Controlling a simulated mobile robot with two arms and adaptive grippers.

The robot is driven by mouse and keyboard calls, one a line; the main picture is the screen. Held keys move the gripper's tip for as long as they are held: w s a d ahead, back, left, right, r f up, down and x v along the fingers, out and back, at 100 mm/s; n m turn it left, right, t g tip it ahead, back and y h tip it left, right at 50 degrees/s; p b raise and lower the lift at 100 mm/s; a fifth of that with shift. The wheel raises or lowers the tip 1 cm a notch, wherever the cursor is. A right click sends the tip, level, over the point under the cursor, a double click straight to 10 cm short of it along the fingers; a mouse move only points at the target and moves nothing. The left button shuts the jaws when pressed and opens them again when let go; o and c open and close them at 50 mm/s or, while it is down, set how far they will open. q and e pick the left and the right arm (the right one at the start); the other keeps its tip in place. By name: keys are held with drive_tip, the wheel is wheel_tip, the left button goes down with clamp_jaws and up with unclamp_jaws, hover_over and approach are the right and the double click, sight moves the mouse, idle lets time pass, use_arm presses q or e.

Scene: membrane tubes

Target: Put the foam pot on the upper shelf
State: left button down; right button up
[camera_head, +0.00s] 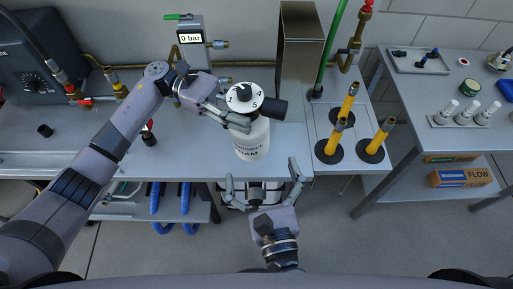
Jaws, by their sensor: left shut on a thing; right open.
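The foam pot (251,141) is a white bottle with dark lettering ending in "OAM". It has a numbered white dial top (244,97) and a black side nozzle pointing right. My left gripper (240,117) is shut on it near its top, reaching from the left. The pot appears upright over the front part of the grey bench; I cannot tell whether it touches the bench. My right gripper (264,179) is open and empty, with fingers spread, just in front of the bench's front edge and below the pot in the picture. No shelf is clearly identifiable as the upper one.
A pressure display (190,38) reads "0 bar" behind my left wrist. Blue hoses (186,198) lie under the bench. A right-hand table (432,85) holds a tray and white bottles, with boxes (461,177) below.

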use_arm(q)
drive_tip(key=shift+w+r, duration=0.1)
drive_tip(key=shift+r, duration=0.05)
use_arm(e)
drive_tip(key=w, duration=0.3)
drive_tip(key=w+a, duration=0.1)
drive_tip(key=w, duration=0.3)
drive_tip(key=w+a, duration=0.1)
drive_tip(key=w, duration=0.2)
drive_tip(key=shift+w+a, duration=0.15)
drive_tip(key=shift+w, duration=0.25)
drive_tip(key=shift+c, duration=0.5)
drive_tip(key=c, duration=1.9)
use_arm(q)
drive_tip(key=c, duration=1.3)
unclamp_jaws()
use_arm(e)
drive_tip(key=shift+r, duration=0.2)
drive_tip(key=shift+c, duration=0.2)
use_arm(q)
drive_tip(key=o, duration=0.5)
drive_tip(key=shift+o, duration=0.2)
drive_tip(key=shift+a, duration=0.1)
